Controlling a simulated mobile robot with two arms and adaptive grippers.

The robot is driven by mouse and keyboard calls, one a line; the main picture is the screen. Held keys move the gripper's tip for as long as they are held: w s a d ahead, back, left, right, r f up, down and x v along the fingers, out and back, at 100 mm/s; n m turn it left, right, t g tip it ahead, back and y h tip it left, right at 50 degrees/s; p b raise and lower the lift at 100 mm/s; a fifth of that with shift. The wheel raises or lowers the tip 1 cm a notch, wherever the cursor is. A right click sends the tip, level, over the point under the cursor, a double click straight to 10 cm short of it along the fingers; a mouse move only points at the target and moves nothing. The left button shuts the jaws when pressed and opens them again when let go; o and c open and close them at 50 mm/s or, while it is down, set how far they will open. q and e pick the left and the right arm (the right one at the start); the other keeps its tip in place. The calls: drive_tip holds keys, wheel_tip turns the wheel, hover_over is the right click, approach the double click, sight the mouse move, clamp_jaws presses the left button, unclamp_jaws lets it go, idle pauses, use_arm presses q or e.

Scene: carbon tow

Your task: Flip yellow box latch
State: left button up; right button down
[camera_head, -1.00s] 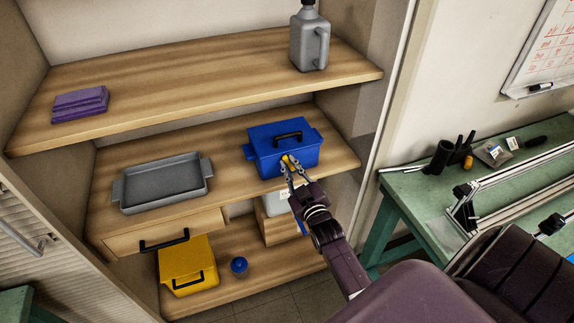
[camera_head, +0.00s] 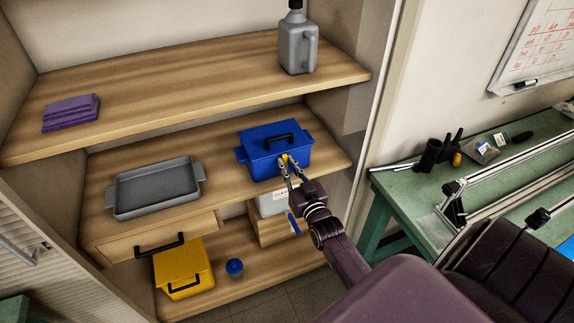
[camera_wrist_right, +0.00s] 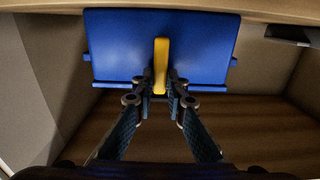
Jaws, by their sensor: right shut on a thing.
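A blue box (camera_head: 262,154) with a black handle on its lid stands on the middle shelf. A yellow latch (camera_wrist_right: 160,58) is on its front face in the right wrist view. My right gripper (camera_head: 287,160) is at the front of the blue box, its fingers on either side of the latch. The right gripper (camera_wrist_right: 160,90) is shut on the latch in the wrist view. In the head view the fingers mostly hide the latch. A yellow box (camera_head: 184,272) with a black handle stands on the bottom shelf, away from the gripper. My left gripper is out of view.
A grey tray (camera_head: 114,193) lies left of the blue box on the middle shelf (camera_head: 218,165). A drawer (camera_head: 130,246) sits below it. A blue-lidded jar (camera_head: 235,267) stands beside the yellow box. The cabinet's right side wall is close to the blue box.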

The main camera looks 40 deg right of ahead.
drive_tip(key=c, duration=1.9)
unclamp_jaws()
drive_tip(key=shift+c, duration=0.2)
drive_tip(key=shift+s, duration=0.1)
drive_tip(key=v, duration=1.1)
drive_tip(key=shift+s, duration=0.4)
